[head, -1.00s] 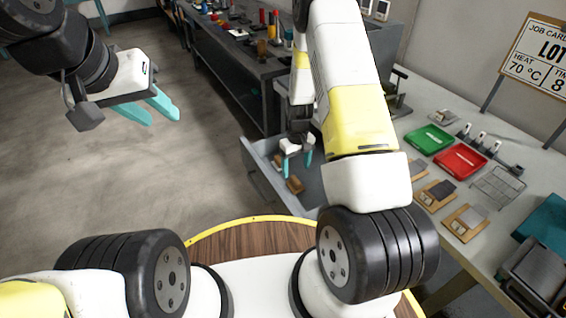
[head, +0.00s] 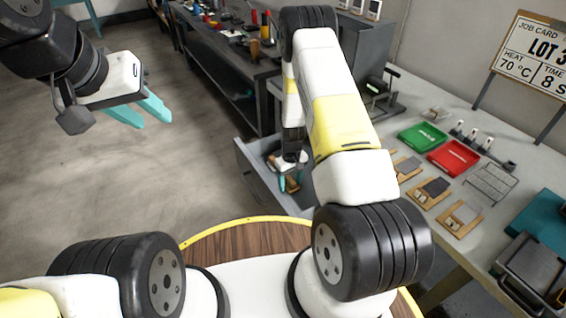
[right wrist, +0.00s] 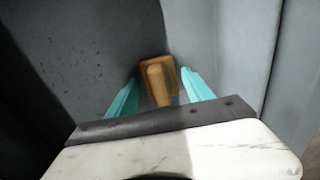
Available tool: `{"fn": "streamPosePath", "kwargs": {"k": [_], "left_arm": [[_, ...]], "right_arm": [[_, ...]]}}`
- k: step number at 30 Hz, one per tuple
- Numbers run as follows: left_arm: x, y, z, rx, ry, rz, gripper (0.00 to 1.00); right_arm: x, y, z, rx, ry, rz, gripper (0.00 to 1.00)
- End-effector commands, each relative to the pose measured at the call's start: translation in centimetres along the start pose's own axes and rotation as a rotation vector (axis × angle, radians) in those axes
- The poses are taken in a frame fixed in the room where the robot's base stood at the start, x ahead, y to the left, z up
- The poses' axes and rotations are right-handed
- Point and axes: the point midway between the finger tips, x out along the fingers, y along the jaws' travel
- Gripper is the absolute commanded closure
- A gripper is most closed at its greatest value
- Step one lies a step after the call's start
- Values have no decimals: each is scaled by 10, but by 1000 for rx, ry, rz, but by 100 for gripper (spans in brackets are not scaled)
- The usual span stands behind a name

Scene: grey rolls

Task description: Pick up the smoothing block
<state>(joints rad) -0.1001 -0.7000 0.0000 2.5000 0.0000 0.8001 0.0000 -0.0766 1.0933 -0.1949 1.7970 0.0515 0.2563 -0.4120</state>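The smoothing block, a brown wooden block with a raised grip (right wrist: 158,82), lies in the open grey drawer (head: 258,182). In the right wrist view it sits between my two teal fingertips. My right gripper (right wrist: 160,92) is open around it, with a small gap on each side. In the head view my right gripper (head: 291,180) reaches down into the drawer, and the block is mostly hidden behind the fingers. My left gripper (head: 141,110) is open and empty, high over the floor at the left.
The drawer's walls stand close around my right gripper. The bench at right holds a green tray (head: 422,136), a red tray (head: 453,157), a wire rack (head: 491,183) and several small boards. A job card (head: 541,62) stands behind. The floor at left is clear.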

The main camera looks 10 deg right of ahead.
Motion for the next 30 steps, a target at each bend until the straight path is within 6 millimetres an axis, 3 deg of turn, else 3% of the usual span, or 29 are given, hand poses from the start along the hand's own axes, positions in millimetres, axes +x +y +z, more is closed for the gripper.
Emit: {"fn": "streamPosePath", "kwargs": {"k": [1, 8, 17, 30], "left_arm": [[0, 0, 0, 0, 0, 0, 64], [0, 0, 0, 0, 0, 0, 64], [0, 0, 0, 0, 0, 0, 64], [0, 0, 0, 0, 0, 0, 64]], "right_arm": [[0, 0, 0, 0, 0, 0, 53], [0, 0, 0, 0, 0, 0, 98], [-6, 0, -1, 0, 1, 0, 99], [-85, 0, 0, 1, 2, 1, 99]]}}
